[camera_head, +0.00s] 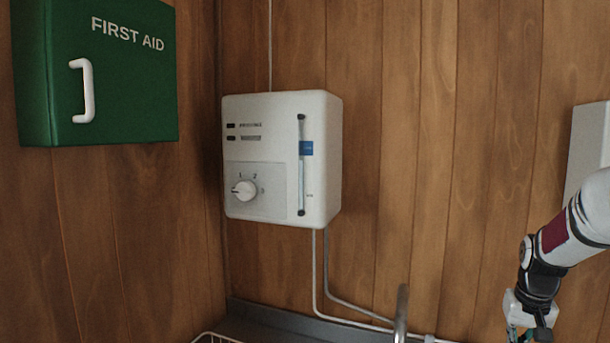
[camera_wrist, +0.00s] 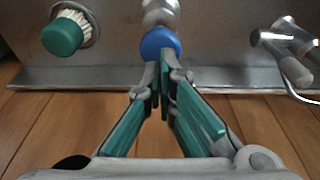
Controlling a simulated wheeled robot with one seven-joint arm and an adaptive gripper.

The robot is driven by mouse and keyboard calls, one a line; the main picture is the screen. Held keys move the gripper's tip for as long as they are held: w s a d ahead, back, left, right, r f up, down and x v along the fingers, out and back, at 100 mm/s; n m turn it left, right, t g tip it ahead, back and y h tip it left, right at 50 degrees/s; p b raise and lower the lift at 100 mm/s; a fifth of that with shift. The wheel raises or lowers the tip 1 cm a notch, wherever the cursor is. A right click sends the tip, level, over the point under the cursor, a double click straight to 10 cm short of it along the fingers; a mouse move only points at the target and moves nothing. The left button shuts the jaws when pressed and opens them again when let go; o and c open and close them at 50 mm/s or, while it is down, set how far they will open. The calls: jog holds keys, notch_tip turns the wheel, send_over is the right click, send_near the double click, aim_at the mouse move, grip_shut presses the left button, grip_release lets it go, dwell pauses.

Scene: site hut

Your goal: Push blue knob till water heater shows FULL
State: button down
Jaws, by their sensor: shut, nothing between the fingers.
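The blue knob (camera_wrist: 160,44) is round and sits on a metal stem in the upper middle of the wrist view. My gripper (camera_wrist: 163,72) is shut and empty, its fingertips right at the knob's near side; I cannot tell whether they touch it. In the head view my gripper (camera_head: 530,332) is at the bottom right, partly cut off. The white water heater (camera_head: 325,150) hangs on the wooden wall.
A metal surface holds a green-backed brush (camera_wrist: 64,36) at left and metal fittings (camera_wrist: 285,50) at right in the wrist view. A tap spout (camera_head: 401,312) and pipes (camera_head: 345,312) are below the heater. A green first aid box (camera_head: 130,90) hangs at left.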

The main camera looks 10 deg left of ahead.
dwell(0.4)
jog(key=shift+f+b, duration=0.65)
jog(key=shift+f, duration=2)
jog(key=shift+r+p, duration=0.55)
jog(key=shift+r, duration=2.15)
jog(key=shift+r, duration=0.1)
jog(key=shift+r+p, duration=0.4)
jog(key=shift+r, duration=2.5)
